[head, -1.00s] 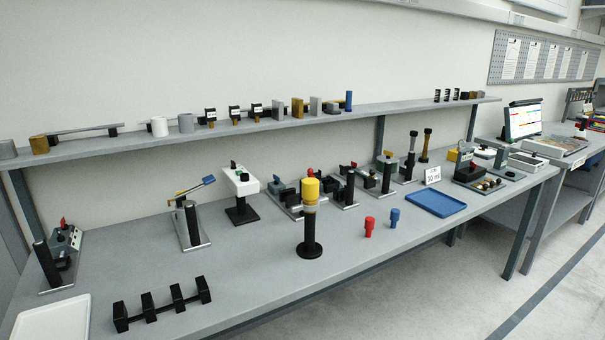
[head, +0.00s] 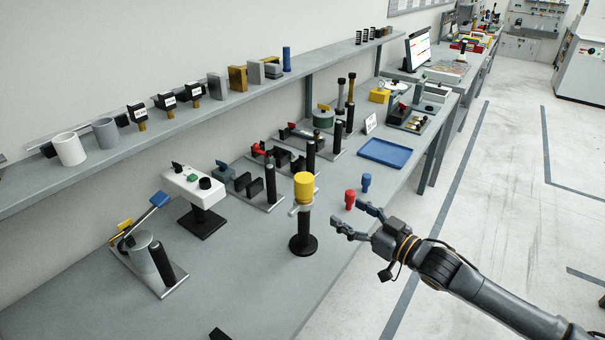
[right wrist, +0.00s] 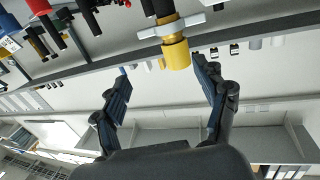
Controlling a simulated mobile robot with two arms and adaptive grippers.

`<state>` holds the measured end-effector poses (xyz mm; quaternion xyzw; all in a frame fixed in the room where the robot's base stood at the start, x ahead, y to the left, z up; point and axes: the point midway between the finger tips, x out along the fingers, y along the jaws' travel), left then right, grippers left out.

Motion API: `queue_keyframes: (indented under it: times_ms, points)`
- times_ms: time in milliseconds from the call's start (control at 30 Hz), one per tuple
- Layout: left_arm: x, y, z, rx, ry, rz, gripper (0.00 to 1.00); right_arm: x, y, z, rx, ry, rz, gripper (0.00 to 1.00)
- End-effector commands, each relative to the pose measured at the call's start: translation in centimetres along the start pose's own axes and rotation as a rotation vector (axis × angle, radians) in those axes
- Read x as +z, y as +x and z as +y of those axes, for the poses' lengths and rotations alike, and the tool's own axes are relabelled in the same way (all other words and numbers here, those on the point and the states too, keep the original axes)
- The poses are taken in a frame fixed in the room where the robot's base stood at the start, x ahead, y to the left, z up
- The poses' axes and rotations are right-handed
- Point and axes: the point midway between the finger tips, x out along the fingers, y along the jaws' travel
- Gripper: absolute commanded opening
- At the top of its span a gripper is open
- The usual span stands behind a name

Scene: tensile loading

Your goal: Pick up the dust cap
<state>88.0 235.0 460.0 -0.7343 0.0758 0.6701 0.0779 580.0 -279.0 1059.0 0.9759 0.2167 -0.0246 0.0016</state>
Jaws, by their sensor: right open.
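A yellow cylindrical cap (head: 304,186), which looks like the dust cap, sits on top of an upright black post (head: 303,225) with a round black foot. A silver winged collar (head: 294,209) is just below the cap. My right gripper (head: 350,216) is open and empty, to the right of the post and apart from it. In the right wrist view the picture is upside down; the yellow cap (right wrist: 177,55) shows beyond and between the spread fingers of my right gripper (right wrist: 163,68).
A red plug (head: 350,199) and a blue plug (head: 366,182) stand on the bench close to my right fingers. A blue tray (head: 385,152) lies behind them. Fixtures stand left of and behind the post, below a shelf (head: 240,97).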

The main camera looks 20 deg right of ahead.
Motion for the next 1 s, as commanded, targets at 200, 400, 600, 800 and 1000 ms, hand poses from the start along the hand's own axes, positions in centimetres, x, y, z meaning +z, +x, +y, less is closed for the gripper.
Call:
queue_keyframes:
  times_ms: [200, 400, 600, 800, 1000]
  points:
    - [0.4, -0.9, 0.8, 0.01, -0.002, -0.008, 0.4, -4.4, 0.5, -2.3, -0.069, 0.004, 0.047, 0.73]
    - [0.4, -1.9, 0.6, 0.008, -0.002, -0.009, 0.4, -4.8, 3.6, -2.5, -0.069, 0.004, 0.051, 0.73]
    - [0.0, -2.7, -0.1, -0.001, -0.003, -0.004, 0.4, -4.8, 6.9, -2.7, -0.068, 0.003, 0.049, 0.73]
    - [-0.2, -3.0, -0.3, -0.003, -0.005, 0.0, 0.4, -4.6, 8.4, -2.8, -0.068, 0.002, 0.046, 0.73]
    - [-0.4, -4.4, -0.3, -0.003, -0.005, 0.001, 0.4, -5.0, 10.4, -2.6, -0.067, 0.002, 0.047, 0.73]
